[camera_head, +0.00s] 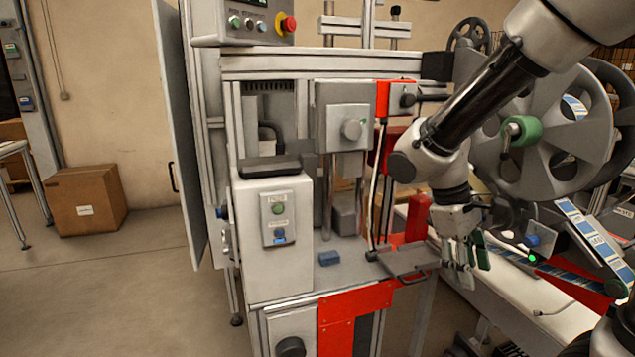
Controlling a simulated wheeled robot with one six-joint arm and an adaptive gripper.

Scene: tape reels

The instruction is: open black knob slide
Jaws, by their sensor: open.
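Black knobs show in several places on the machine, and I cannot tell which belongs to the slide. One small black knob (371,256) sits at the left end of a flat grey slide plate (408,260) at the machine's work surface. Another black knob (407,100) is on the red upright block. A larger dark round knob (290,347) is on the lower front panel. My gripper (464,280) points down just right of the grey plate, apart from the small knob. Its fingers are open, and I see nothing between them.
Large grey reels (545,150) and a conveyor (540,310) crowd the right.

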